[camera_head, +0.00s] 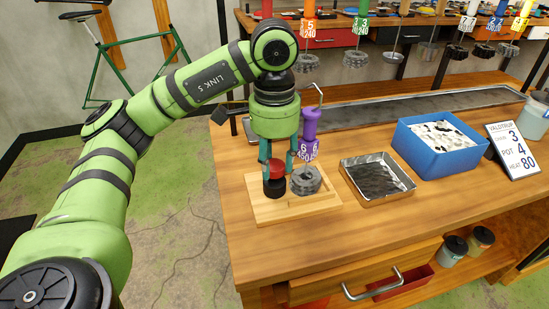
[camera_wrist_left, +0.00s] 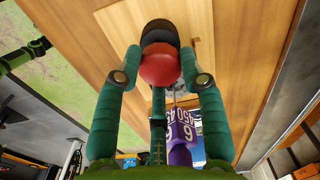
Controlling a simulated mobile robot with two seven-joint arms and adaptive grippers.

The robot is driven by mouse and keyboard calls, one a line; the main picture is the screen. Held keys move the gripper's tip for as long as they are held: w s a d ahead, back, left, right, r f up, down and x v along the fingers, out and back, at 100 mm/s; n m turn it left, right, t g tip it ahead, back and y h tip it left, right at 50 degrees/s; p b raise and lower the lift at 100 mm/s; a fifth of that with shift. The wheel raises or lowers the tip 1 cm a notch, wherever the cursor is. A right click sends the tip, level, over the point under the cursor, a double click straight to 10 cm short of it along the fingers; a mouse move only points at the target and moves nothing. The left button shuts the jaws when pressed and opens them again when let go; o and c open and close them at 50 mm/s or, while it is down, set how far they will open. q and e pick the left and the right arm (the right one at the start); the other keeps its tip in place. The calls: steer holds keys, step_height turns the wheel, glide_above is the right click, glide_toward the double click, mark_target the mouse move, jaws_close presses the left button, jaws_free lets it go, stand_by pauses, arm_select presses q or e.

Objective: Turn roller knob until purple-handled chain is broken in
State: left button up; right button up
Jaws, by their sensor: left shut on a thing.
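My left gripper (camera_head: 276,160) points down over the wooden roller board (camera_head: 320,203) and is shut on the red-topped black roller knob (camera_head: 276,184). In the left wrist view the knob (camera_wrist_left: 160,66) sits between the fingertips of the gripper (camera_wrist_left: 161,78). The purple-handled chain tool (camera_head: 310,124) stands upright just right of the gripper, with a tag reading 6 and 450. Its grey coiled chain (camera_head: 306,181) is at the board beside the knob. The purple handle (camera_wrist_left: 180,156) also shows in the left wrist view. My right gripper is not in view.
A sign (camera_head: 512,150) reads chain 3, pot 4, heat 80. Other coloured handles with chains hang at the back. A drawer (camera_head: 365,270) is below the front edge.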

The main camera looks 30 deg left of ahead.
mark_target(275, 164)
arm_select(q)
steer(key=shift+f, duration=0.15)
steer(key=o, duration=1.2)
steer(key=shift+c, duration=0.2)
steer(key=shift+r, duration=0.2)
step_height(275, 164, up, 12)
steer(key=shift+f, duration=0.15)
